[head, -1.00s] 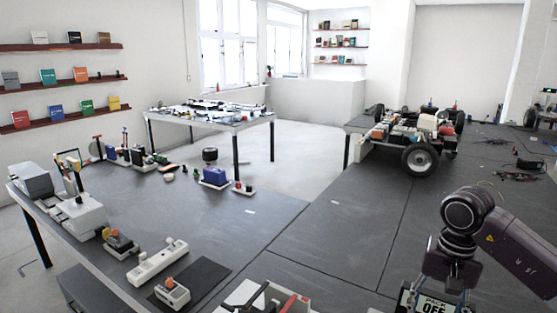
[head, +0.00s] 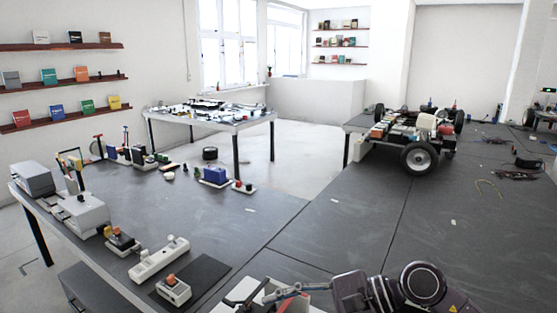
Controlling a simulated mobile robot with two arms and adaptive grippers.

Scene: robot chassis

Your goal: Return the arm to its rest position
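My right arm lies low at the bottom right edge. Its gripper (head: 282,292) points left, over the open box (head: 240,296) with red edges at the bottom of the table. The fingers are seen side-on and small, so I cannot tell whether they are open or shut, and I make out nothing between them. The lower part of the arm is cut off by the frame. My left gripper is not in view. The robot chassis (head: 418,158) with black wheels stands on the right table at the back.
The dark left table (head: 230,215) carries several devices along its far and left edges, including a white power strip (head: 158,259) and a small white box with an orange button (head: 173,290). The right table (head: 440,225) is mostly bare in front of the chassis, with thin cables (head: 490,188) lying there.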

